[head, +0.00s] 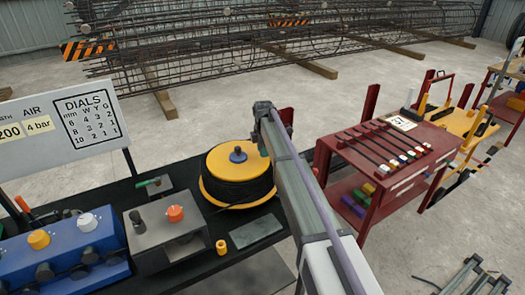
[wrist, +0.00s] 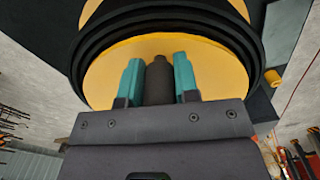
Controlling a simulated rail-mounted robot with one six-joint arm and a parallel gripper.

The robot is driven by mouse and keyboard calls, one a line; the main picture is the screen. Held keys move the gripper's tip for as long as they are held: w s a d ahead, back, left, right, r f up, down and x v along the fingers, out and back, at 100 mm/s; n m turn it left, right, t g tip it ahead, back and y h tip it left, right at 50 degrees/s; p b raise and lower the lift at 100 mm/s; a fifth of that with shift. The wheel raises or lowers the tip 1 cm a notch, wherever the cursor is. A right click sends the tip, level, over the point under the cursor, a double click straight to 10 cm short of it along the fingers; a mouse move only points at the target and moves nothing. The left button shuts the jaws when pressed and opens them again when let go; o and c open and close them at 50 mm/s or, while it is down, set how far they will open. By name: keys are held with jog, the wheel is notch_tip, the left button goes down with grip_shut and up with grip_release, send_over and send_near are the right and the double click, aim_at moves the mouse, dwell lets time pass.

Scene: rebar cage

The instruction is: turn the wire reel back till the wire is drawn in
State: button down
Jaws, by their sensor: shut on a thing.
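In the wrist view the reel's yellow face (wrist: 218,68) and black rings fill the upper middle. My gripper (wrist: 159,72) has its two teal fingers shut on a dark upright handle (wrist: 158,82), which stands on the yellow face. In the head view my arm hides the reel's right edge, the handle and most of the gripper. The wire's free end is not clear.
A grey box with an orange knob (head: 175,213) and a blue unit with dials (head: 75,250) stand left of the reel. A red cart (head: 392,150) stands right; rebar cages (head: 270,30) lie behind.

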jog(key=shift+w, duration=0.1)
jog(key=c, duration=0.9)
grip_release()
jog(key=shift+o, duration=0.2)
notch_tip(320, 180, up, 11)
jog(key=p, duration=1.1)
jog(key=shift+f, duration=0.1)
jog(key=shift+m, duration=0.5)
jog(key=s+d+f+m+b, duration=0.3)
jog(key=s+m, duration=0.3)
jog(key=s, duration=0.7)
jog(key=s+d+f+m+b, duration=0.3)
jog(key=s+m, duration=0.3)
jog(key=s, duration=0.8)
jog(key=s+d+f+m+b, duration=0.2)
jog(key=s+m, duration=0.5)
jog(key=s, duration=0.6)
jog(key=shift+s+d+f+b, duration=0.3)
jog(key=shift+d+f+b, duration=0.1)
jog(key=shift+f+b, duration=0.4)
